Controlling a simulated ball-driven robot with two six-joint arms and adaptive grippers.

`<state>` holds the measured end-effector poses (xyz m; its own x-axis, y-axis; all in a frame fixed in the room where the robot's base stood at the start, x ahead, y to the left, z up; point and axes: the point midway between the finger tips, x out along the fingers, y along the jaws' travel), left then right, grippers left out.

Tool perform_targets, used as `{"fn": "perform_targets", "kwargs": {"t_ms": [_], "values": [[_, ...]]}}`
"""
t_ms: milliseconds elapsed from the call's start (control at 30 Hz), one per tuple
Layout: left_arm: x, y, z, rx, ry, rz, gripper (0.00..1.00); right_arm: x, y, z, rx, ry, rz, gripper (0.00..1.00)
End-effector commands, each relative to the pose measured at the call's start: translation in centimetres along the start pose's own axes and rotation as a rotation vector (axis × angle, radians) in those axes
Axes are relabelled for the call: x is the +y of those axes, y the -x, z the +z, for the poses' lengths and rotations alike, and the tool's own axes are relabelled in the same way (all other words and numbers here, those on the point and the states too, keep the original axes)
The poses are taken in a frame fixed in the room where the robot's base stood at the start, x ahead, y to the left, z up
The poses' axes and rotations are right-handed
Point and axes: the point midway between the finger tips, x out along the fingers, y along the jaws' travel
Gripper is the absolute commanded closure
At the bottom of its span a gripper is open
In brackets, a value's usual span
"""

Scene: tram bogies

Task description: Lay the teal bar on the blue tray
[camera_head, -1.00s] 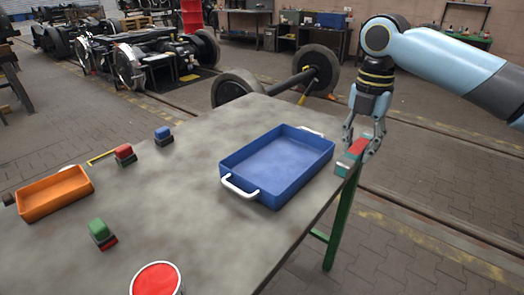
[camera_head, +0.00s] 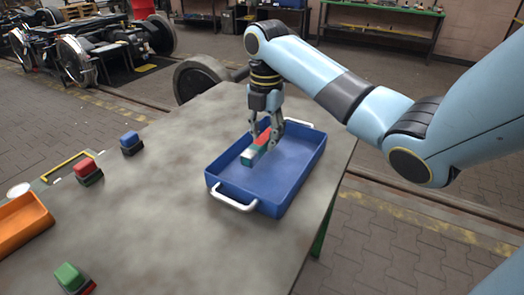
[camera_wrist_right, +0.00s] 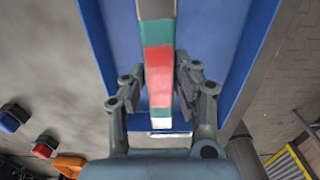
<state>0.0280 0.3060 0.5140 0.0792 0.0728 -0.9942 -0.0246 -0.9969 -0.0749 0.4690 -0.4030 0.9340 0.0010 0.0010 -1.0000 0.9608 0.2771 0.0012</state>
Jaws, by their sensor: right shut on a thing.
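The teal bar (camera_head: 249,157) has a red middle section and pale ends. My right gripper (camera_head: 264,140) is shut on its red section. Gripper and bar are over the inside of the blue tray (camera_head: 291,181), toward its left side. I cannot tell whether the bar touches the tray floor. In the right wrist view the bar (camera_wrist_right: 158,62) lies lengthwise between the fingers, with the blue tray (camera_wrist_right: 102,40) around and beneath it. My left gripper is not in view.
The tray has white handles at both ends and stands on a grey table (camera_head: 150,190) near its right edge. Blue (camera_head: 131,143), red (camera_head: 87,171) and green (camera_head: 70,277) blocks and an orange tray (camera_head: 22,222) are at the left. The table between is clear.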

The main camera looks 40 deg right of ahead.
Motion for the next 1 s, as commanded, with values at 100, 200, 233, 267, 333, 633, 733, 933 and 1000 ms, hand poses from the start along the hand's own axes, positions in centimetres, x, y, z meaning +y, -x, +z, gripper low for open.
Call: {"fn": "perform_targets", "kwargs": {"t_ms": [100,200,233,267,333,633,733,933,1000], "values": [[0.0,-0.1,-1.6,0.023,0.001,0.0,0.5,0.7,-0.5,-0.2,0.0,0.002,0.0,1.0],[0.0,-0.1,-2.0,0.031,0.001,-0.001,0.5,0.7,-1.8,-0.3,0.001,0.001,-0.003,1.0],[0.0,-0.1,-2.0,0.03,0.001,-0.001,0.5,0.7,-2.3,-0.3,0.001,0.001,-0.004,1.0],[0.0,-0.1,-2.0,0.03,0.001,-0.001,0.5,0.7,-2.8,-0.3,0.0,0.001,-0.003,1.0],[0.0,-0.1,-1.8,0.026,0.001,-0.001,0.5,0.7,-3.8,-0.3,0.0,0.001,-0.002,1.0],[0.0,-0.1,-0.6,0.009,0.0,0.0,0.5,0.7,-4.5,-0.2,-0.002,0.002,0.0,1.0],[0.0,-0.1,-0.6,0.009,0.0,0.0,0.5,0.7,-4.6,-0.2,-0.002,0.002,0.0,1.0],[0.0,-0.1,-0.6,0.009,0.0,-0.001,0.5,0.7,-4.7,-0.2,-0.002,0.002,0.0,0.51],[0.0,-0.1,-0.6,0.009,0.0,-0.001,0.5,0.7,-4.7,-0.2,-0.002,0.002,0.0,0.48]]}}
